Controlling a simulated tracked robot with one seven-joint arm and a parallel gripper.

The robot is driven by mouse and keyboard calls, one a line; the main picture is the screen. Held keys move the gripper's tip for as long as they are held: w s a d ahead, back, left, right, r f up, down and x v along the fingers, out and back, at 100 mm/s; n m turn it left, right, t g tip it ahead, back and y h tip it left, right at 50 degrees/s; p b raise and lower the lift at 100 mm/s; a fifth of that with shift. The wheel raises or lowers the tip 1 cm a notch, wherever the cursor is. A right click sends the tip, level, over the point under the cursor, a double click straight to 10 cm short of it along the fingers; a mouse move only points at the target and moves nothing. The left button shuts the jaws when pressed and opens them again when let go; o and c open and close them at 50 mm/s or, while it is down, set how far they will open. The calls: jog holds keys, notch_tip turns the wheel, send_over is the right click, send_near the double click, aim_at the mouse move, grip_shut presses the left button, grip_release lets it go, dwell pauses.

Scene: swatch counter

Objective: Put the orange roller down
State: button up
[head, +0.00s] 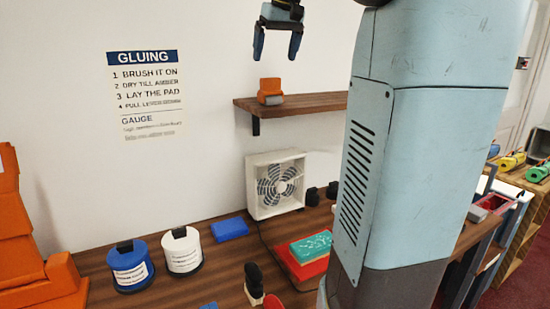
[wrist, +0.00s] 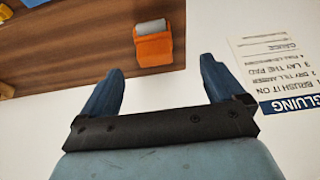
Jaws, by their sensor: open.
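The orange roller (head: 269,91) stands on the wooden wall shelf (head: 310,102), near its left end, with its grey cylinder at the lower front. In the wrist view the orange roller (wrist: 153,48) lies beyond the fingertips, between their lines, and nothing touches it. My gripper (head: 277,55) is above the shelf and the roller, apart from both. Its two blue fingers are spread and empty; they also show in the wrist view (wrist: 160,75). The shelf (wrist: 90,45) fills the upper left of the wrist view.
My own arm column hides the shelf's right end and part of the counter. Below, the wooden counter (head: 215,285) holds a white box fan (head: 276,185), a blue pot (head: 130,268), a white pot (head: 182,252) and a red tray with a green pad (head: 311,247). A gluing sign (head: 146,95) is on the wall.

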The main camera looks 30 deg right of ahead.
jog(key=s+a+f, duration=0.6)
jog(key=s+f, duration=0.6)
jog(key=s+a+f, duration=0.6)
jog(key=s+f, duration=0.5)
jog(key=f, duration=0.1)
jog(key=shift+s+a+f+t, duration=0.35)
jog(key=shift+f+t, duration=0.05)
jog(key=shift+o, duration=0.4)
notch_tip(320, 180, up, 26)
jog(key=g, duration=0.1)
send_over(269, 91)
jog(key=s+d, duration=0.1)
jog(key=s, duration=0.1)
jog(key=x, duration=0.8)
jog(key=shift+s, duration=0.1)
jog(key=shift+s+x, duration=0.2)
jog(key=shift+x, duration=1.15)
jog(key=shift+s+x, duration=0.2)
jog(key=shift+x, duration=1.1)
